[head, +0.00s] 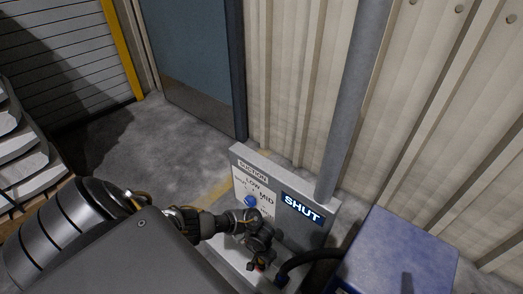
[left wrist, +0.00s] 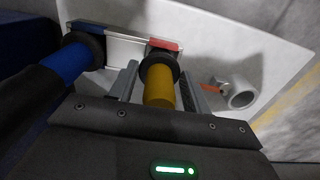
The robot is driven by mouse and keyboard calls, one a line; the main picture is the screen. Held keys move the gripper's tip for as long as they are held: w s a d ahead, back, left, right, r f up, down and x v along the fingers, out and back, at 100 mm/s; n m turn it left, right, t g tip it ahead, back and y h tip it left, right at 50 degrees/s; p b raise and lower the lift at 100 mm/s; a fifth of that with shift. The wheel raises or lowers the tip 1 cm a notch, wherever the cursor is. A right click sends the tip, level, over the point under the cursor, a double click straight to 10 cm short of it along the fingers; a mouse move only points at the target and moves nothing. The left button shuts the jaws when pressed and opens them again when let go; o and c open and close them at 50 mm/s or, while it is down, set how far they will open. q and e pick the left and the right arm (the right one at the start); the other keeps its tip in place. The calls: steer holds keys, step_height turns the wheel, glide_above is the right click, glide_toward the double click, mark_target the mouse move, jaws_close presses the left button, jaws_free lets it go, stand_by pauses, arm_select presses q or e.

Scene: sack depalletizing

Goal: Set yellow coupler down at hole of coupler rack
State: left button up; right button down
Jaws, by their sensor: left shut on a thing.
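My left gripper (head: 258,250) is low in front of the grey suction panel in the head view. In the left wrist view its fingers (left wrist: 160,88) are shut on the yellow coupler (left wrist: 159,87), one on each side. The coupler's black collar points away from the gripper, in front of the red-marked part of the pale coupler rack (left wrist: 122,50). I cannot tell whether the collar touches the rack or sits in a hole, because the collar hides that spot. A grey open ring (left wrist: 241,94) stands out to the right. My right gripper is not in view.
A blue coupler (left wrist: 68,62) with a black hose is at the rack's blue-marked end, close on the left. The panel (head: 286,208) has a blue knob (head: 250,201) and reads SHUT. A blue box (head: 395,255) and grey post (head: 351,100) stand right. Sacks (head: 22,145) lie far left.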

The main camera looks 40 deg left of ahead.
arm_select(q)
steer(key=shift+f, duration=0.25)
stand_by(0.4)
steer(key=shift+f+b, duration=0.4)
steer(key=o, duration=1)
steer(key=shift+r, duration=0.1)
